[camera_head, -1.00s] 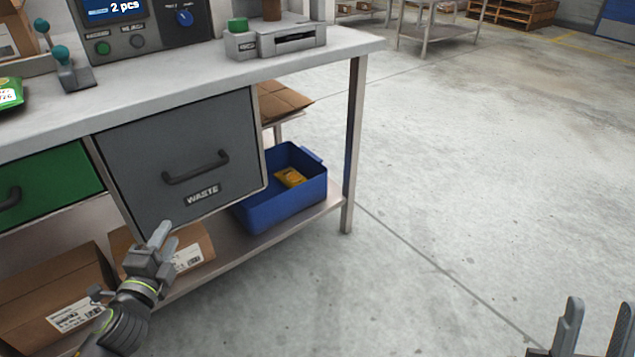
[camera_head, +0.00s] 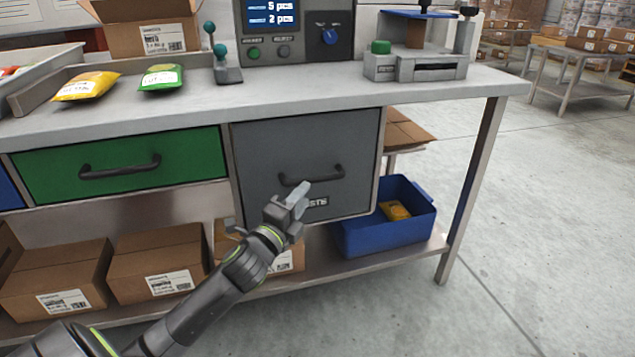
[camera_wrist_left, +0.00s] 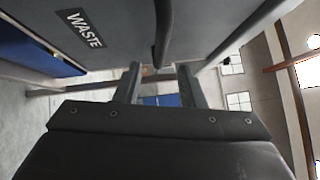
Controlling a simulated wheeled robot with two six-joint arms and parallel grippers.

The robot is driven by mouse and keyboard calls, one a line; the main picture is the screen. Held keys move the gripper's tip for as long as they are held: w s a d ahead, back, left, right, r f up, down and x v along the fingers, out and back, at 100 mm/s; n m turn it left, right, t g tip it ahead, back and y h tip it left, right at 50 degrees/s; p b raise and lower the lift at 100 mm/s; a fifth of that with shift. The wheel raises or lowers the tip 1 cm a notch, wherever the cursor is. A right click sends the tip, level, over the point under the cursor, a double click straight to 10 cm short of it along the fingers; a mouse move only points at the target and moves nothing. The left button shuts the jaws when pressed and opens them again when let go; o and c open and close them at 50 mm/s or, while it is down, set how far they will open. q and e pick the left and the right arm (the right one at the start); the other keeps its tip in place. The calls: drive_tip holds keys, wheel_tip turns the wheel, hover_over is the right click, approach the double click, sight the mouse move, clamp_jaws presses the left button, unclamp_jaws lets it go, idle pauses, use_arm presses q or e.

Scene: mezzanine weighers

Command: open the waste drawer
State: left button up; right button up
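The waste drawer (camera_head: 260,140) is a grey front under the bench top, to the right of the green drawer, and looks shut. Its dark bar handle (camera_head: 312,174) runs across it above the WASTE label (camera_head: 316,202), which my gripper partly covers. My left gripper (camera_head: 298,196) is at the drawer front, just below the handle. In the left wrist view, its two fingers (camera_wrist_left: 161,84) are apart with nothing held. The handle (camera_wrist_left: 163,30) lines up with the gap between them, and I cannot tell whether it touches them. My right gripper is out of view.
The green drawer (camera_head: 120,165) is to the left. Below, a blue bin (camera_head: 385,235) and cardboard boxes (camera_head: 155,262) stand on the lower shelf (camera_head: 330,262). The bench top (camera_head: 300,90) holds packets, a control box and a press. Open floor lies to the right.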

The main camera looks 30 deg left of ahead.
sight(317, 180)
use_arm(q)
drive_tip(key=w, duration=0.2)
drive_tip(key=w+b, duration=0.1)
drive_tip(key=w, duration=0.2)
drive_tip(key=w+r, duration=0.1)
drive_tip(key=w, duration=0.1)
drive_tip(key=shift+w+a, duration=0.15)
drive_tip(key=shift+a, duration=0.1)
drive_tip(key=shift+c, duration=0.5)
clamp_jaws()
